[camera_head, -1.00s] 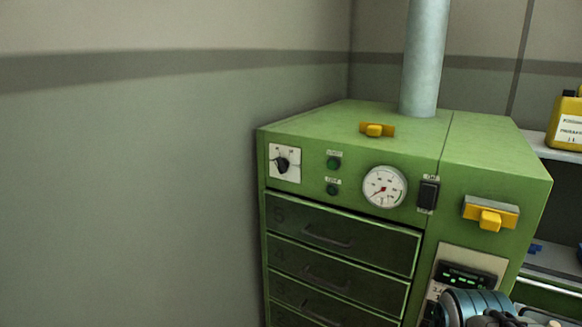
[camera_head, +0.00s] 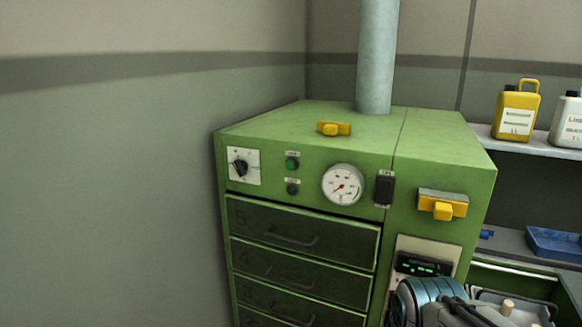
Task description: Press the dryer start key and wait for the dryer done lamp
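The dryer is a green cabinet (camera_head: 450,150) with numbered drawers (camera_head: 300,230). A white gauge (camera_head: 343,185) and a black switch (camera_head: 384,189) sit to the right. A panel with a lit green display (camera_head: 424,265) is lower right; its lower part is covered by teal and grey parts of my arm. My gripper's fingers do not show.
A yellow latch (camera_head: 442,205) juts from the front, and another yellow piece (camera_head: 333,129) lies on top. A pipe (camera_head: 377,60) rises from the top. At right, a shelf holds a yellow can (camera_head: 515,112) and a white can (camera_head: 567,122); a blue tray (camera_head: 553,243) is below.

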